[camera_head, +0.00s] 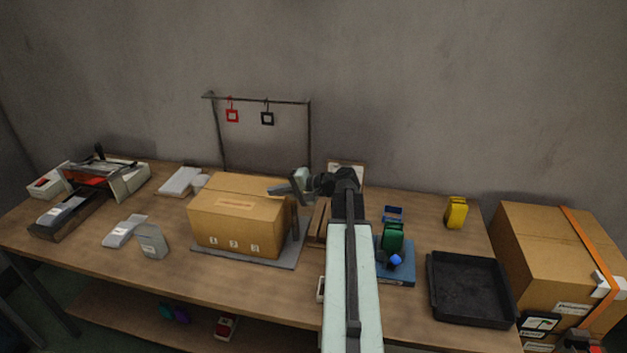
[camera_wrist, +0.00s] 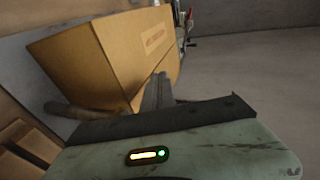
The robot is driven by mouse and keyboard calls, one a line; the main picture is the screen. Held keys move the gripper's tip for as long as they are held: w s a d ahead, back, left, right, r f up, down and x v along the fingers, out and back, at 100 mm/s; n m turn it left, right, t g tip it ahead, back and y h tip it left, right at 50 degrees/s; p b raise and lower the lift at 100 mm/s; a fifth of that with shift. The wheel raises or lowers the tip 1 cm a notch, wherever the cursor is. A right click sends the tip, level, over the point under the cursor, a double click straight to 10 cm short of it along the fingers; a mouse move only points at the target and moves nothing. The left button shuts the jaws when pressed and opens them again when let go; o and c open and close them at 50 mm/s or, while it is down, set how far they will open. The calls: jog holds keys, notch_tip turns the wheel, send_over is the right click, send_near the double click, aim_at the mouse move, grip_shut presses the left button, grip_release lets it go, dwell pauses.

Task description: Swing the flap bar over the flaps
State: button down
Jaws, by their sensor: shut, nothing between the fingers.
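A cardboard box (camera_head: 236,215) stands on a grey base plate (camera_head: 285,262) in the middle of the bench. Its top looks closed, with a label on it. The box also shows in the wrist view (camera_wrist: 105,60). A dark upright piece (camera_head: 294,218) stands against the box's right end; it may be the flap bar, but I cannot tell for sure. A rounded rod (camera_wrist: 70,112) lies by the box in the wrist view. My gripper (camera_head: 274,190) is shut and empty, at the box's top right edge. Its fingers (camera_wrist: 158,92) show beside the box; contact is unclear.
A rack with red and black tags (camera_head: 260,100) stands behind the box. Right of my arm are a blue stand with a green item (camera_head: 393,237), a yellow item (camera_head: 456,213) and a black tray (camera_head: 470,318). A grey block (camera_head: 152,241) stands at the left.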

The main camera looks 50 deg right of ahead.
jog(key=s+d+r+m+t+h+b, duration=0.1)
jog(key=s+d+m+h, duration=0.1)
jog(key=s+d, duration=0.4)
jog(key=s+d+m+t+h, duration=0.2)
jog(key=s+d, duration=0.5)
jog(key=d, duration=0.6)
jog(key=shift+s+r+m+b, duration=0.2)
jog(key=shift+r+m+b, duration=0.1)
jog(key=shift+r+b, duration=0.1)
jog(key=shift+f, duration=0.1)
jog(key=b+x, duration=0.2)
jog(key=x, duration=1.2)
jog(key=shift+w+d, duration=0.1)
jog(key=shift+w, duration=0.15)
